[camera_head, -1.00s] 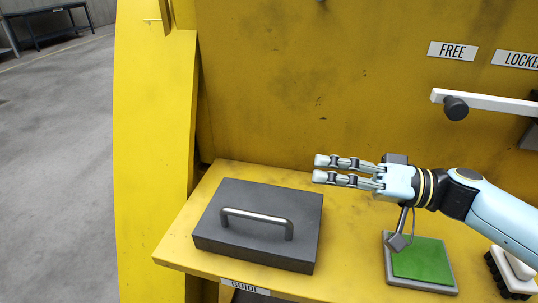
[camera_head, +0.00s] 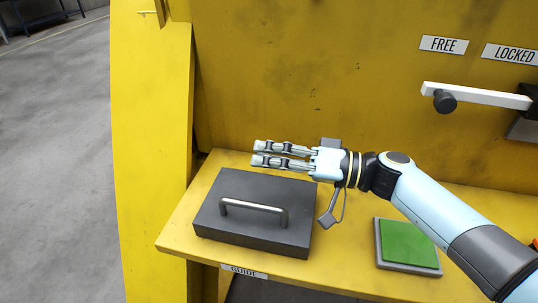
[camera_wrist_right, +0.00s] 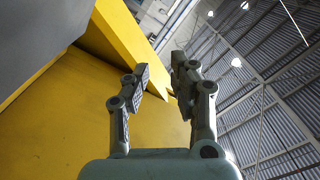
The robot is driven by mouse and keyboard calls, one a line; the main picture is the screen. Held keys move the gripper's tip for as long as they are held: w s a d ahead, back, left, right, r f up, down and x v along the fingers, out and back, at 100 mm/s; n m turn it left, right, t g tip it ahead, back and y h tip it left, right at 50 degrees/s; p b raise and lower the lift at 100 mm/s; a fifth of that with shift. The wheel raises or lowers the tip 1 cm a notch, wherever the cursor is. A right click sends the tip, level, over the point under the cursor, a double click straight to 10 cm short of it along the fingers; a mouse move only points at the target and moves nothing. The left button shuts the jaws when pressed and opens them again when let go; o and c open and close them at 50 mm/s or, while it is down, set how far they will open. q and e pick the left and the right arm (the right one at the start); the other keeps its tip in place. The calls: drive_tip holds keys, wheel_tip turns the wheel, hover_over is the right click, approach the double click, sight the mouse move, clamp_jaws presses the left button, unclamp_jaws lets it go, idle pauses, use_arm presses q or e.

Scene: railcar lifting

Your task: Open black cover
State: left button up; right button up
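The black cover (camera_head: 230,232) is a dark grey flat box lying closed on the yellow shelf (camera_head: 178,236). A silver bar handle (camera_head: 253,207) stands on its top. My right gripper (camera_head: 258,154) is above the cover's back edge, pointing left, with its fingers apart and nothing between them. The right wrist view also shows the spread, empty fingers (camera_wrist_right: 157,82), with part of a dark surface at upper left that may be the cover. My left gripper is not in view.
A green pad (camera_head: 407,243) in a grey frame lies on the shelf at right. A white lever (camera_head: 480,95) with a black knob is on the yellow back wall under the FREE (camera_head: 443,44) and LOCKED (camera_head: 511,54) labels. A GUIDE label (camera_head: 244,271) is on the shelf's front edge.

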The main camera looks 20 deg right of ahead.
clamp_jaws()
drive_tip(key=shift+c, duration=1.6)
unclamp_jaws()
drive_tip(key=o, duration=0.7)
drive_tip(key=shift+c, duration=0.2)
drive_tip(key=v, duration=1.2)
